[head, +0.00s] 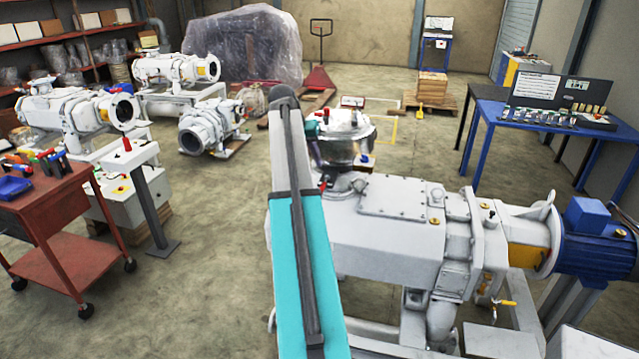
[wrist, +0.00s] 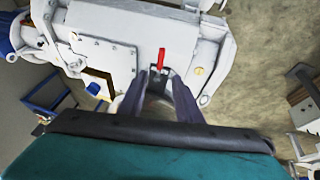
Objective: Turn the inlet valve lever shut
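A red lever (wrist: 162,58), which appears to be the inlet valve lever, shows in the wrist view beside the white pump housing (wrist: 112,58). Its handle points toward the top of the picture. My gripper (wrist: 161,74) is open, its two dark fingers apart with the lever's lower end just beyond and between their tips. I cannot tell whether the fingers touch the lever. In the head view the white pump (head: 390,235) stands at centre right. A small red part (head: 323,186) shows beside my teal arm, which hides the gripper there.
A steel vessel (head: 345,140) stands behind the pump. A yellow-handled valve (head: 505,303) and a blue motor (head: 598,240) are at the pump's right. A red cart (head: 62,205) and a grey post (head: 148,195) stand left. The floor between the post and pump is clear.

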